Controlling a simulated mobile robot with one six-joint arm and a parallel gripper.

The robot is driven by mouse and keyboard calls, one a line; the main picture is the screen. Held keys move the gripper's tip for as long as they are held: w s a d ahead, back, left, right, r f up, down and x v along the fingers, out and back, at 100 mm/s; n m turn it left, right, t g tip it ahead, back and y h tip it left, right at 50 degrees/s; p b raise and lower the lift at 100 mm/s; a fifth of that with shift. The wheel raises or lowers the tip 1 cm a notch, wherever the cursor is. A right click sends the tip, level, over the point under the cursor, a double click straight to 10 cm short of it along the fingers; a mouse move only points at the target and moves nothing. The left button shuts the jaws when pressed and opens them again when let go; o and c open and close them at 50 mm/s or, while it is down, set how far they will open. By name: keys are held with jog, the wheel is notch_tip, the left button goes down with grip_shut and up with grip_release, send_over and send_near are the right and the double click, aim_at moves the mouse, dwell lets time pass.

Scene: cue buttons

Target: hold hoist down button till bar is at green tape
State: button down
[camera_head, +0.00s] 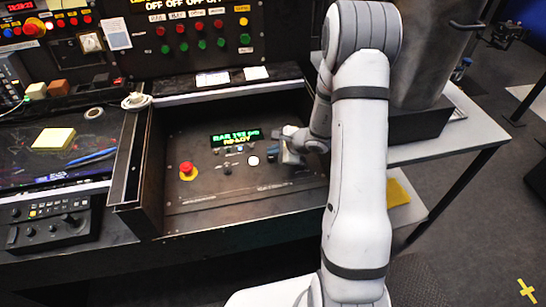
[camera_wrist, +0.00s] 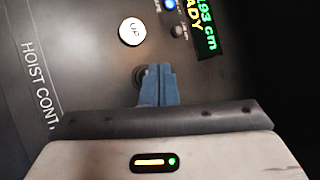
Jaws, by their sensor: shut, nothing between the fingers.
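The hoist control panel (camera_head: 215,190) lies in a recessed console, and its "HOIST CONT" lettering shows in the wrist view (camera_wrist: 40,85). My gripper (camera_head: 273,158) is over the panel's right part. In the wrist view its blue fingers (camera_wrist: 158,72) are shut with nothing between them. A dark round button (camera_wrist: 137,77) is partly hidden behind the fingers, its label unseen; I cannot tell whether they touch it. The white UP button (camera_wrist: 132,31) is clear of the fingers. The display (camera_head: 235,138) reads about 193 cm and READY. Neither bar nor green tape is visible.
A red mushroom button (camera_head: 187,168) on a yellow base sits left on the panel. Raised console walls (camera_head: 135,165) edge the recess. A small blue-lit control (camera_wrist: 171,5) and a dark knob (camera_wrist: 178,31) are near UP. Yellow notes (camera_head: 54,138) lie on the left desk.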

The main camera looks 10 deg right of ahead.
aim_at(274, 159)
jog(key=shift+f+b, duration=0.25)
jog(key=shift+b, duration=0.15)
jog(key=shift+f+b, duration=0.25)
jog(key=shift+b, duration=0.2)
jog(key=shift+f+b, duration=0.35)
jog(key=shift+b, duration=0.25)
dwell(0.6)
dwell(4.9)
jog(key=shift+r+p, duration=0.35)
jog(key=shift+r, duration=0.5)
jog(key=shift+r+p, duration=1.4)
jog(key=shift+r, duration=1.1)
